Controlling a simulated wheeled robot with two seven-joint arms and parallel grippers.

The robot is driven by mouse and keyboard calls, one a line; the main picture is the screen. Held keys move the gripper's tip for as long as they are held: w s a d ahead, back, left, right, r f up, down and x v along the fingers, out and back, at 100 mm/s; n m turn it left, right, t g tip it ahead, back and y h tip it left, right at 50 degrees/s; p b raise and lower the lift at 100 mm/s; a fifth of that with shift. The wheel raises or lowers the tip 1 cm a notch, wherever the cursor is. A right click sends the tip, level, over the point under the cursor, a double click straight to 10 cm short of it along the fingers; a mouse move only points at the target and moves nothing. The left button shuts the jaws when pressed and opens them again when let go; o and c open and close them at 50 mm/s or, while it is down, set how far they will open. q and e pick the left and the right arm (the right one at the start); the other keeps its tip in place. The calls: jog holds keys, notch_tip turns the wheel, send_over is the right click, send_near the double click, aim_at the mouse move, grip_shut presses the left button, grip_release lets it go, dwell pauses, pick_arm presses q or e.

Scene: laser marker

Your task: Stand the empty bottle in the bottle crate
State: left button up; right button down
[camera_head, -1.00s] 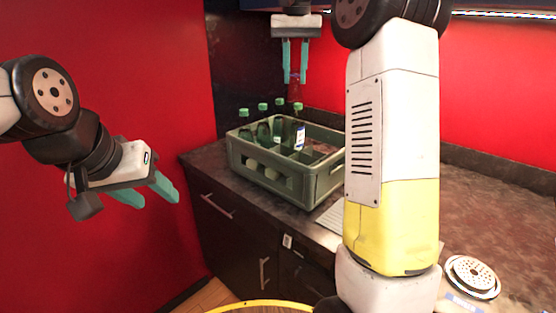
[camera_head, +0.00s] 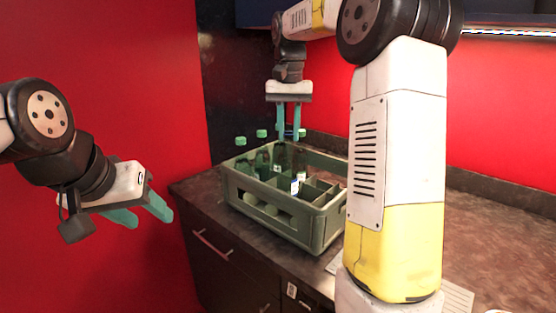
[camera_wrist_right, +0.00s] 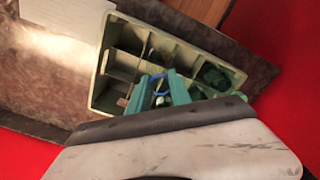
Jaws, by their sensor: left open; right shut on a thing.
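The green bottle crate (camera_head: 268,221) stands on the counter, with dividers and free compartments at its right. Green-capped bottles (camera_head: 240,160) stand at its left and back; they show dark green in the right wrist view (camera_wrist_right: 213,76). My right gripper (camera_head: 289,131) points down over the crate, shut on the empty bottle. Its neck with a blue ring (camera_wrist_right: 159,86) shows between the fingers in the right wrist view. The bottle's lower part is hidden among crate and bottles; I cannot tell whether its base touches the crate floor. My left gripper (camera_head: 141,217) is open and empty, left of the counter.
The dark counter (camera_head: 490,238) runs right of the crate and is partly hidden by my right arm. The red wall (camera_head: 110,60) is behind and left. A cupboard handle (camera_head: 212,246) is below the counter edge.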

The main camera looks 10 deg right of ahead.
aim_at(288, 156)
notch_tip(288, 156, down, 8)
jog(key=shift+r, duration=0.15)
jog(key=c, duration=1.2)
grip_release()
jog(key=shift+o, duration=0.2)
